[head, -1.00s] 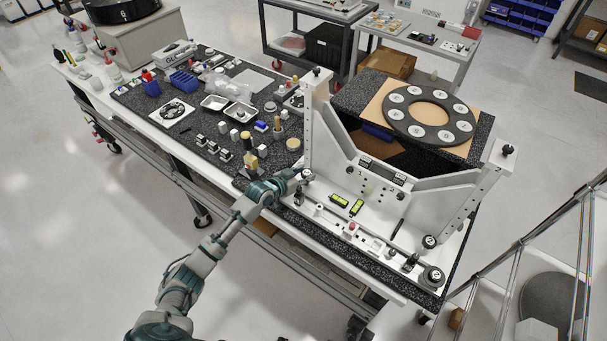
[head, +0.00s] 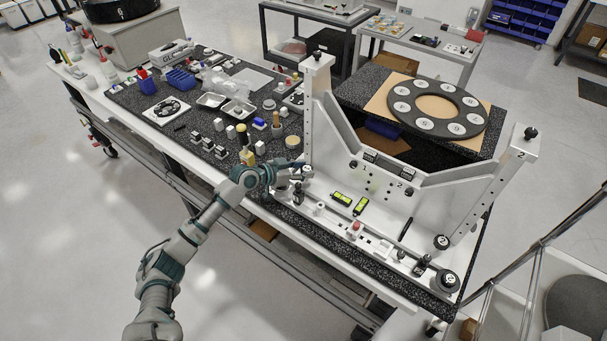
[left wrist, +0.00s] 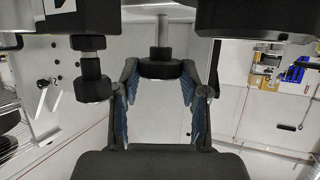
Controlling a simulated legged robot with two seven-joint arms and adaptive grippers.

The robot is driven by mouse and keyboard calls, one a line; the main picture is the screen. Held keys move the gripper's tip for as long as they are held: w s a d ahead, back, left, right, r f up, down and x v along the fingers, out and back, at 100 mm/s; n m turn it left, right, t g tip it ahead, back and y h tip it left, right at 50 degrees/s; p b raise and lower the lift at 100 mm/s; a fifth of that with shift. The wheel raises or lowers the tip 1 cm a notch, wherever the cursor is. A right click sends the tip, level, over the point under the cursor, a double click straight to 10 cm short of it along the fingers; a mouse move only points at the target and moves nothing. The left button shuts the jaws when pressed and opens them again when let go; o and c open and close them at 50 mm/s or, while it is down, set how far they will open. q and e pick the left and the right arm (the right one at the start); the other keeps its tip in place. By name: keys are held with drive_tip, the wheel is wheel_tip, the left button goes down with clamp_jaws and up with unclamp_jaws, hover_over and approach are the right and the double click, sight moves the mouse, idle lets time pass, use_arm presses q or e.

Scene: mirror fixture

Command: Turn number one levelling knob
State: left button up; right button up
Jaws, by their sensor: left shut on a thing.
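The mirror fixture (head: 385,215) is a pale metal frame on the speckled bench top. A small round knob with a pale top (head: 307,171) sits at its left end, beside the left upright. My left gripper (head: 297,174) reaches it from the left. In the left wrist view, the black levelling knob (left wrist: 160,65) sits between the two blue-padded fingers of my left gripper (left wrist: 160,92), which is shut on it. The knob's number is not readable there. My right gripper is not in view.
Another black knob (left wrist: 93,82) hangs at the left in the wrist view. Two more round knobs (head: 441,242) (head: 447,281) stand at the fixture's right end. Yellow-green levels (head: 341,198) lie on its base. Small parts and trays (head: 238,110) crowd the bench to the left.

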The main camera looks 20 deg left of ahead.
use_arm(q)
drive_tip(key=shift+a, duration=0.1)
drive_tip(key=o, duration=1.1)
drive_tip(key=shift+o, duration=0.2)
drive_tip(key=shift+a, duration=0.1)
drive_tip(key=v, duration=1.1)
drive_tip(key=shift+s+a+r, duration=0.2)
drive_tip(key=shift+s+a, duration=0.05)
